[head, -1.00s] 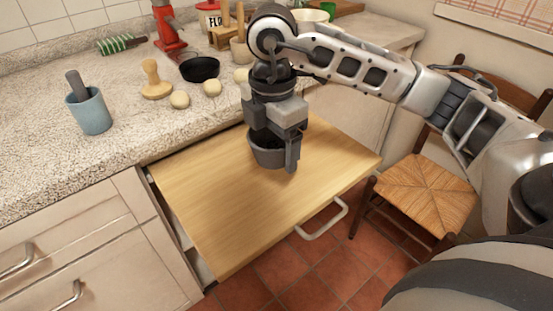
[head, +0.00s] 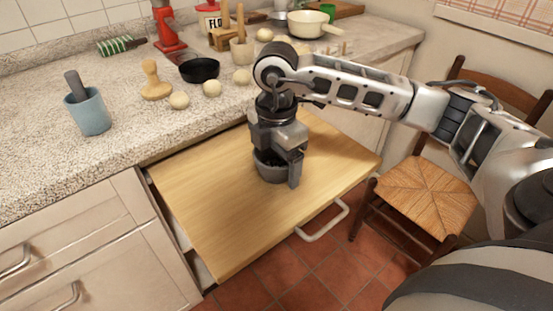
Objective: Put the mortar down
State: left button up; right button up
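The mortar (head: 271,172) is a dark grey round bowl, upright over the middle of the pale wooden pull-out board (head: 215,205). My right gripper (head: 284,165) points down at it from above and is shut on its right side wall, with one finger outside. The other finger and part of the rim are hidden by the gripper. The mortar's base is at or very close to the board; I cannot tell whether it touches. My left gripper is not in view.
The board around the mortar is bare. On the speckled counter (head: 60,150) stand a blue cup (head: 88,112) with a dark stick, a wooden masher (head: 155,82), a black pan (head: 199,69) and several dough balls. A woven-seat chair (head: 425,195) stands right of the board.

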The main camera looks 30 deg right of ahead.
jog(key=shift+o, duration=1.1)
jog(key=shift+r, duration=0.1)
jog(key=shift+r, duration=0.25)
notch_tip(320, 180, up, 12)
jog(key=p, duration=0.1)
jog(key=shift+f, duration=0.2)
